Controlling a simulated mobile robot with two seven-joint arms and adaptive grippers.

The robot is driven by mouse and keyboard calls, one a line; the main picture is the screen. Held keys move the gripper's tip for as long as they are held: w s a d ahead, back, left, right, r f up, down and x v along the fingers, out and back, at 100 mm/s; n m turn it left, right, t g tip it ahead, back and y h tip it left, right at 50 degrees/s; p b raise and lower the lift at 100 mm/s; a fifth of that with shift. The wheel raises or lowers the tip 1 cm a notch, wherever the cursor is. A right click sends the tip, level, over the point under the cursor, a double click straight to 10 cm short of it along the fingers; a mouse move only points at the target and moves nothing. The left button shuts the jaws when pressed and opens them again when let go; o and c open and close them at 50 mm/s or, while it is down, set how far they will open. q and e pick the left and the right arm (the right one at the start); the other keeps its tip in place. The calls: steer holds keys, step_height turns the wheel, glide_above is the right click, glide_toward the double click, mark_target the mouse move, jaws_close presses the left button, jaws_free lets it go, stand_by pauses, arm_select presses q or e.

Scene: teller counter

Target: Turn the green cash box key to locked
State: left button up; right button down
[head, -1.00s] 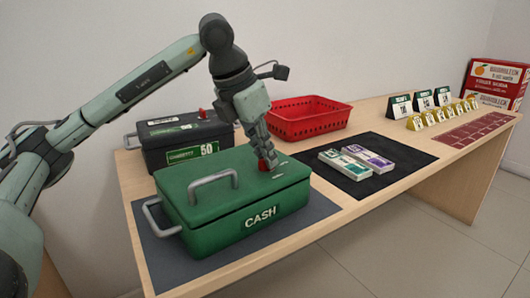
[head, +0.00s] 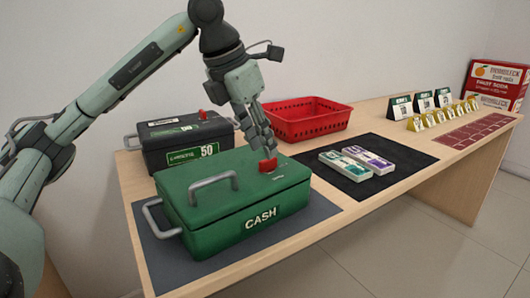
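The green cash box (head: 212,238), labelled CASH, stands closed on a dark mat at the left of the counter. Its red key (head: 268,166) sticks up from the lid's right part and shows as a broad red grip. My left gripper (head: 266,151) points down right at the key, with its fingertips just above or behind it. Whether the fingers touch the key or are parted cannot be made out. Small marks on the lid by the key are too small to read. My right gripper is out of view.
A dark grey box (head: 180,135) marked 50, with a red knob, stands behind the cash box. A red basket (head: 308,122) stands behind to the right. Banknote bundles (head: 355,162) lie on a black mat (head: 393,178). Small signs (head: 424,102) stand farther right.

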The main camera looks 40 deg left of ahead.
arm_select(q)
steer(key=v, duration=0.8)
steer(key=shift+r, duration=0.15)
